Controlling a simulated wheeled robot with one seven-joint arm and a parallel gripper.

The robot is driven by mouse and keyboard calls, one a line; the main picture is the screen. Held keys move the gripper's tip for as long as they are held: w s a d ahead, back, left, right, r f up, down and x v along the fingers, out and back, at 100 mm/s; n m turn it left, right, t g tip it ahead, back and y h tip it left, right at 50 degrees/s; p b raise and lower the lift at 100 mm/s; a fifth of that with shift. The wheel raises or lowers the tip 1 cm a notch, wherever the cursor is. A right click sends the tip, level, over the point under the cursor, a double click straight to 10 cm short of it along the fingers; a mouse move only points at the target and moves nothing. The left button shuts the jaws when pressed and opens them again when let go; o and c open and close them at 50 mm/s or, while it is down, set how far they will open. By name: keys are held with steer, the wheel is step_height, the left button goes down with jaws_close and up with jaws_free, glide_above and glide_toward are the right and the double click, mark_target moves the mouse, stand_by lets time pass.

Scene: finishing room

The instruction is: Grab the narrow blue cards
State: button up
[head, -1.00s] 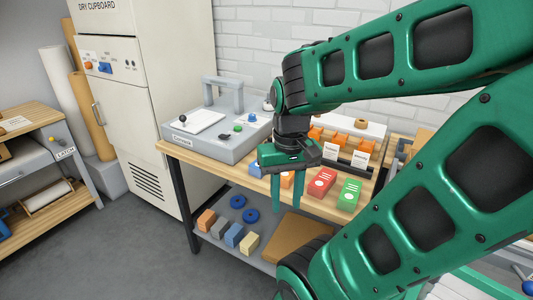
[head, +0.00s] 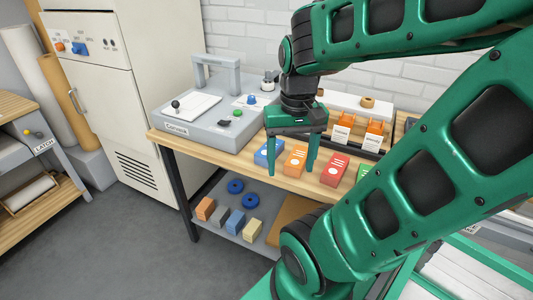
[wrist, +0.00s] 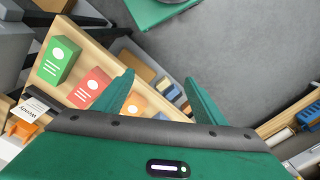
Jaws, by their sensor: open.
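The narrow blue card pack (head: 266,153) lies on the wooden bench at the left end of a row of packs. My left finger partly covers it in the head view. A small blue patch by the orange pack in the wrist view may be the same pack; most is hidden by my gripper. My gripper (head: 292,170) is open, pointing down and empty, near the blue pack and the orange pack (head: 295,160). The orange pack shows between my fingers in the head view. I cannot tell the exact height of the fingertips.
A red pack (head: 334,169) and a green pack (wrist: 58,60) continue the row. A grey console (head: 205,128) stands behind to the left, a dark rack with orange items (head: 374,134) behind to the right. Several blocks and blue rings (head: 236,187) lie on the lower shelf.

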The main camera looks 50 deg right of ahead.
steer(key=w+d+f+m, duration=0.1)
steer(key=w+d+m, duration=0.4)
steer(key=w, duration=0.5)
steer(key=w+d+f+m, duration=0.1)
steer(key=w+d+m, duration=0.2)
steer(key=w+d, duration=0.5)
steer(key=f, duration=0.1)
steer(key=w+f, duration=0.1)
steer(key=f, duration=0.2)
steer(key=shift+w+a+f, duration=0.1)
steer(key=shift+w+a, duration=0.15)
steer(key=shift+a, duration=0.15)
steer(key=f, duration=0.5)
steer(key=shift+s, duration=0.4)
steer(key=shift+f, duration=0.65)
steer(key=shift+c, duration=0.6)
steer(key=c, duration=1.2)
steer(key=shift+o, duration=0.2)
steer(key=shift+r, duration=0.1)
